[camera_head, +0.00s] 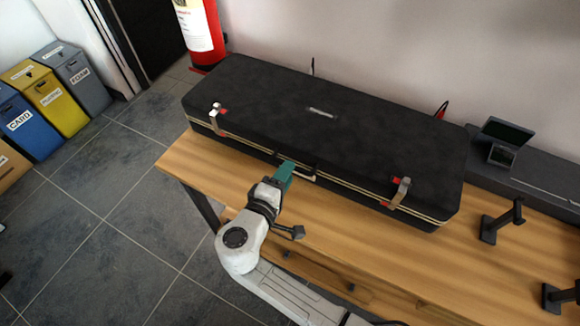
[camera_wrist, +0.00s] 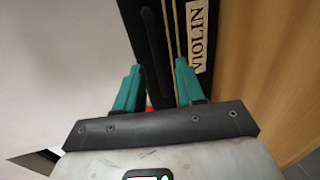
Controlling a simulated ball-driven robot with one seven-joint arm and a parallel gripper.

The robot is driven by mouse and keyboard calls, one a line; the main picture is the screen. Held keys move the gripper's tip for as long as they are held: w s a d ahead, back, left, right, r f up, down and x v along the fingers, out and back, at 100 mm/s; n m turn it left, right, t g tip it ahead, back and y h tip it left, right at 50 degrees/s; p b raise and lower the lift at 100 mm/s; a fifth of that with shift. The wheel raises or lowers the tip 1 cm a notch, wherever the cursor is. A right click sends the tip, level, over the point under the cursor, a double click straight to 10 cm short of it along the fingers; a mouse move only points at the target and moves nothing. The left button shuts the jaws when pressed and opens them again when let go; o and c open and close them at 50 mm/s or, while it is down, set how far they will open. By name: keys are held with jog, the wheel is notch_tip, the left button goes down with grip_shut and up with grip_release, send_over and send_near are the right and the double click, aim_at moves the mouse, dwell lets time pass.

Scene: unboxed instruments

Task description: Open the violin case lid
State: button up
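The long black violin case (camera_head: 330,125) lies on the wooden table with its lid down. A light seam runs along its front. Two silver latches, left (camera_head: 217,118) and right (camera_head: 400,193), stand upright at the front edge with red parts beside them. My gripper (camera_head: 287,166) has teal fingers and is at the middle of the case front, near the handle. In the wrist view my gripper (camera_wrist: 159,66) is open, its fingers apart with the case front (camera_wrist: 160,85) behind them.
The wooden table (camera_head: 350,235) has bare room in front of the case. Black stands (camera_head: 497,222) and a dark case with a small screen (camera_head: 505,133) are at the right. A red extinguisher (camera_head: 203,35) stands behind left. Bins (camera_head: 50,95) stand far left.

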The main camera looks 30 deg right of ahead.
jog(key=shift+x, duration=1.25)
jog(key=shift+c, duration=0.2)
grip_shut()
